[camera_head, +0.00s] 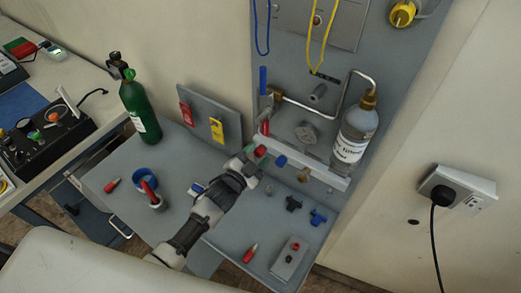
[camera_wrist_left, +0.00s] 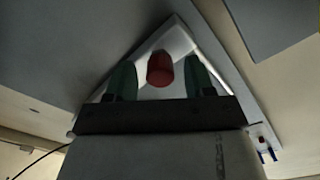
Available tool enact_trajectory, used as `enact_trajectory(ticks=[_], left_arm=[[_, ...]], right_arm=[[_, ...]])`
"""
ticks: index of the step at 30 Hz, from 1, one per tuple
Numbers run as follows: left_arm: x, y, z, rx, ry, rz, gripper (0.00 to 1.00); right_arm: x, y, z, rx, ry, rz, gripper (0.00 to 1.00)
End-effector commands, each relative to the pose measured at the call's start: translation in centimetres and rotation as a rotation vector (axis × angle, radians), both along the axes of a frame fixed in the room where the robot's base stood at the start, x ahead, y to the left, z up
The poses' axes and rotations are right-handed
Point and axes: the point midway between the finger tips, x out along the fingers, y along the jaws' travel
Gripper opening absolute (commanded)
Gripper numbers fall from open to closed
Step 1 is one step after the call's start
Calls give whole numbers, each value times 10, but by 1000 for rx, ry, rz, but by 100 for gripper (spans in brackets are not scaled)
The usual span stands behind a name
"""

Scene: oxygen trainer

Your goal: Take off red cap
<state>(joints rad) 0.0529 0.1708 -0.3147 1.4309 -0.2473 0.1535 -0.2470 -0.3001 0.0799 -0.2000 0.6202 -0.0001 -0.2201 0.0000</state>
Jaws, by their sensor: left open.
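A blue cap (camera_head: 281,161) and a brass-coloured fitting (camera_head: 303,176) sit along the rail, right of the gripper. My right gripper is not in view.
A labelled bottle (camera_head: 355,137) hangs on the grey panel above the rail. A green cylinder (camera_head: 138,108) stands at the back left of the grey table.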

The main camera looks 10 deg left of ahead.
Motion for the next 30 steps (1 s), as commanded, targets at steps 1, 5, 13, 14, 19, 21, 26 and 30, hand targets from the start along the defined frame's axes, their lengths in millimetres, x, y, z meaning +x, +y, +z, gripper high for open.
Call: enact_trajectory(ticks=[1, 5, 13, 14, 19, 21, 26, 30], left_arm=[[-2, 1, 1, 0, 1, 1, 53], [-11, 4, 1, 0, 1, 0, 53], [-22, 8, -1, 89, -33, 1, 53], [-22, 8, -1, 133, -50, 1, 53], [-22, 8, 0, 284, -105, 0, 53], [-22, 8, 0, 286, -104, 0, 53], [-22, 8, 0, 297, -108, 0, 53], [-22, 8, -2, 480, -175, 1, 53]], right_arm=[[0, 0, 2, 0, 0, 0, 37], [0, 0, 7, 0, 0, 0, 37], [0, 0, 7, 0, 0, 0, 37], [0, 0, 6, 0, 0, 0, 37], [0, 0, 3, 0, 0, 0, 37], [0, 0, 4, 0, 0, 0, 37], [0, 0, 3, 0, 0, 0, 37], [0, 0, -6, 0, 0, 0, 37]])
